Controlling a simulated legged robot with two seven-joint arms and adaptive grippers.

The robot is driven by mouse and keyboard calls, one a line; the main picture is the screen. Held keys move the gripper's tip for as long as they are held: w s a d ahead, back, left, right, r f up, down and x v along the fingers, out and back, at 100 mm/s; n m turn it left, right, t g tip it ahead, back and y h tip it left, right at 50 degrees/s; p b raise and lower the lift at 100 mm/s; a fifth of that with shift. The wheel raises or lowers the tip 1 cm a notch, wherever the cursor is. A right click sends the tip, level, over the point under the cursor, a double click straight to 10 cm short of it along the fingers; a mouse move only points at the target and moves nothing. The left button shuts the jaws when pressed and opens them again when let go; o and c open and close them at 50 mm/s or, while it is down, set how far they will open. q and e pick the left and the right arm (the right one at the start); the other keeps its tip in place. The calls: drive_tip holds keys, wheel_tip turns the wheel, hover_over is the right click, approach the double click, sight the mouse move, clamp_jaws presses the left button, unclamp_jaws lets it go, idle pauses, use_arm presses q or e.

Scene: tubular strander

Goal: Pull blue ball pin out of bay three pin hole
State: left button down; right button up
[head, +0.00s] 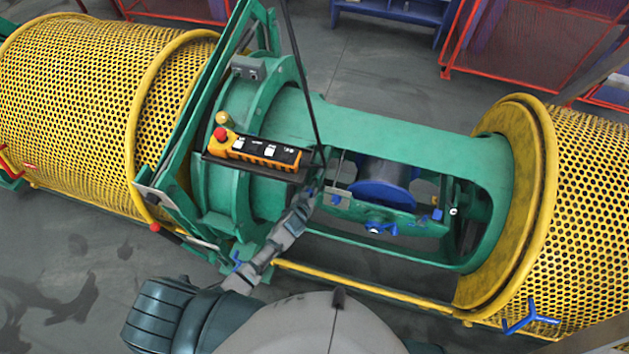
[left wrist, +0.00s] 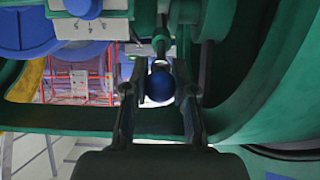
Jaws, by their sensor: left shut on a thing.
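The blue ball pin (left wrist: 160,86) shows its round blue head in the left wrist view, between the two fingers of my left gripper (head: 315,178). The gripper is shut on it. A grey metal part stands just beyond the ball, under the green frame; I cannot tell how much of the pin sits in its hole. In the head view the gripper is at the left end of the open green bay (head: 410,130), beside the blue reel (head: 383,190), and the pin cannot be made out there. My right gripper is not in view.
An orange control box (head: 262,150) with a red button sits on a dark shelf just left of my gripper. Yellow perforated guards (head: 90,110) flank the bay. A blue handle (head: 531,317) is at the lower right.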

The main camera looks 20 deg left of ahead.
use_arm(q)
drive_tip(key=shift+r, duration=0.1)
drive_tip(key=shift+p+v, duration=0.35)
drive_tip(key=shift+v, duration=1.05)
